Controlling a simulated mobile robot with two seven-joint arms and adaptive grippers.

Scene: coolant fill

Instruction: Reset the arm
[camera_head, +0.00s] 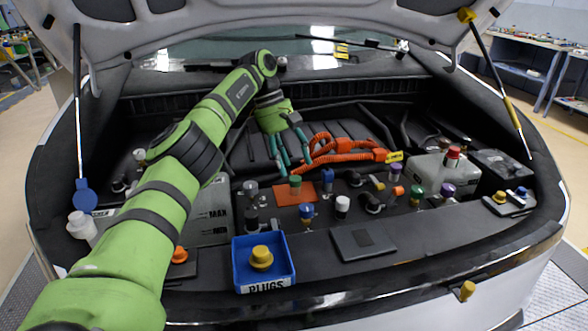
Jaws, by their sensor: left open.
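My left arm (178,190) is green with dark bands. It comes in from the lower left, reaches over the engine bay and bends down near the back. My left gripper (291,172) points down, open, with teal fingers above the middle of the bay. Nothing shows between its fingers. A cap with a green top (295,182) stands on an orange-red pad (288,195) just below the fingertips. My right arm and gripper are not in view.
Orange hoses (345,150) lie close right of the gripper. A blue PLUGS bin (240,275) holds a yellow plug (261,257). Several coloured caps stand along the bay. The raised hood (240,25) and its struts (498,85) bound the space.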

